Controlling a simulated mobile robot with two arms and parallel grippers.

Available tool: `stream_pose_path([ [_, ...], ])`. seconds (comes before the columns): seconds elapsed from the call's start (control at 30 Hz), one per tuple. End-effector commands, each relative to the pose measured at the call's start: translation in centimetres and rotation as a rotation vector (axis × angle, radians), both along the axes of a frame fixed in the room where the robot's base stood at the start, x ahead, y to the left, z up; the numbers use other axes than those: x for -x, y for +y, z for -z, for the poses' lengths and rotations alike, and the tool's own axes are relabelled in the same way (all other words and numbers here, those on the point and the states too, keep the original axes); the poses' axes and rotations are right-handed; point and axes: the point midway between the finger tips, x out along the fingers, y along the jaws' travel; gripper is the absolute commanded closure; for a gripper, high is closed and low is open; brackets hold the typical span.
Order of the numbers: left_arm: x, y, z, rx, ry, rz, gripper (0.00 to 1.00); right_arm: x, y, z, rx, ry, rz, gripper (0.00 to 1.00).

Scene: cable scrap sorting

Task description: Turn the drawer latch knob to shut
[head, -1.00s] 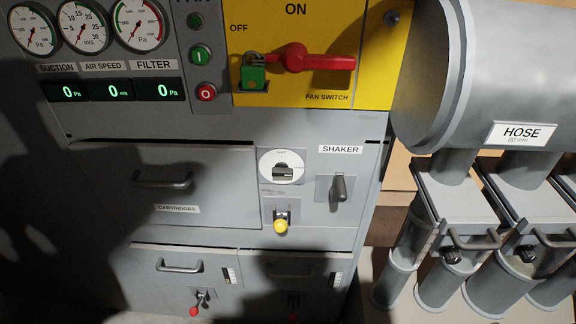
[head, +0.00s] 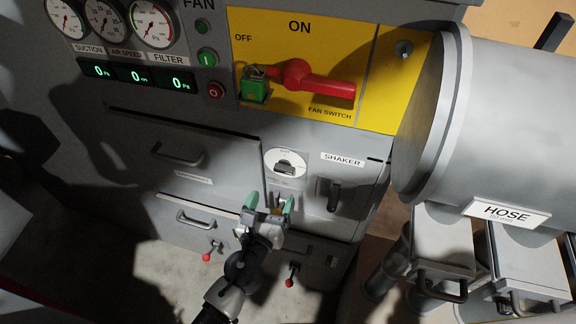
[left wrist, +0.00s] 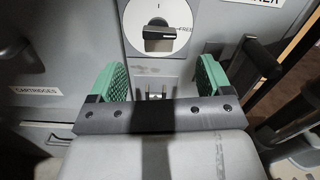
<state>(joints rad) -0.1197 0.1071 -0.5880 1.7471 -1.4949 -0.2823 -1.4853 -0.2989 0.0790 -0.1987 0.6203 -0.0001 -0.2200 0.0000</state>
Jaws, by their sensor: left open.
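The latch knob (head: 285,168) is a dark grip on a white round dial, right of the cartridges drawer (head: 205,152). In the left wrist view the knob (left wrist: 159,39) lies about level, its end toward the word FREE. My left gripper (head: 270,203) is open, with green finger pads, just below the dial. In the left wrist view its fingers (left wrist: 160,78) stand apart below the knob, not touching it. My right gripper is not in view.
The shaker handle (head: 333,194) stands just right of the dial. Above is a yellow fan switch panel (head: 270,36) with a red lever (head: 318,84) and a green padlock (head: 254,88). A big grey hose cylinder (head: 490,125) fills the right. Lower drawers have red-tipped latches (head: 207,256).

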Motion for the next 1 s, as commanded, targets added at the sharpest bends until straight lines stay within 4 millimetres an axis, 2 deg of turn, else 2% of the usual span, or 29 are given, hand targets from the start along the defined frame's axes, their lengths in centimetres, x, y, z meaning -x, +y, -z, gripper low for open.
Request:
stream_pose_path([
  [0.13,-2.9,-0.9,-0.2,0.003,-0.001,0.000,0.21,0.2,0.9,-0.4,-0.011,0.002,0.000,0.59],
  [0.3,-5.9,-1.9,-0.1,0.005,0.001,-0.001,0.21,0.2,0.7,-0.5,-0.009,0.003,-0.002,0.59],
  [0.5,-8.2,-2.6,0.0,0.005,0.002,0.000,0.21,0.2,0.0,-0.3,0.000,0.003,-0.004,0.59],
  [0.87,-8.8,-2.8,0.0,0.005,0.004,0.000,0.21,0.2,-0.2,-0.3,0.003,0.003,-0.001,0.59],
  [0.9,-8.8,-2.8,0.0,0.005,0.004,0.000,0.22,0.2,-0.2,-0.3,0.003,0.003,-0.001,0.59],
  [1.0,-8.8,-2.8,0.0,0.005,0.004,-0.001,0.37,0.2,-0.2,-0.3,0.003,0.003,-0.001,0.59],
])
